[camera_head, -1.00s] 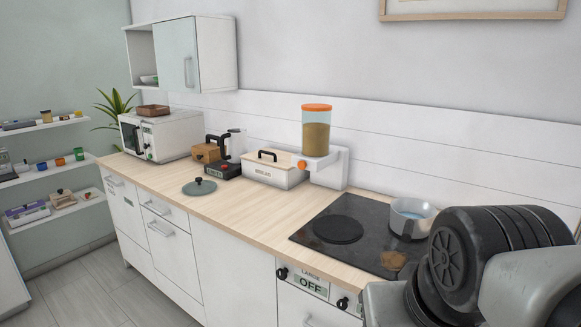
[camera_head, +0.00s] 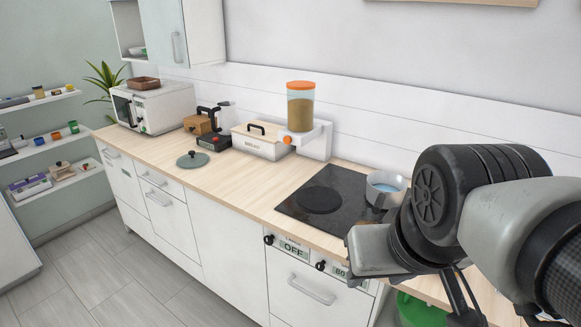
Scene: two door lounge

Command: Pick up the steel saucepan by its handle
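The steel saucepan (camera_head: 383,191) stands on the right part of the black cooktop (camera_head: 322,199), with something bluish inside it. My arm covers its right and lower side, and its handle does not show. My arm fills the right of the view, in front of the cooktop's right end. Only dark thin parts near the bottom edge may belong to my gripper; its fingertips are not clearly visible.
A grey-green lid (camera_head: 193,159) lies on the wooden counter (camera_head: 233,185). A white bread box (camera_head: 260,142) and a dispenser with an orange lid (camera_head: 300,106) stand behind. A green container (camera_head: 414,309) is low at right. The floor at left is clear.

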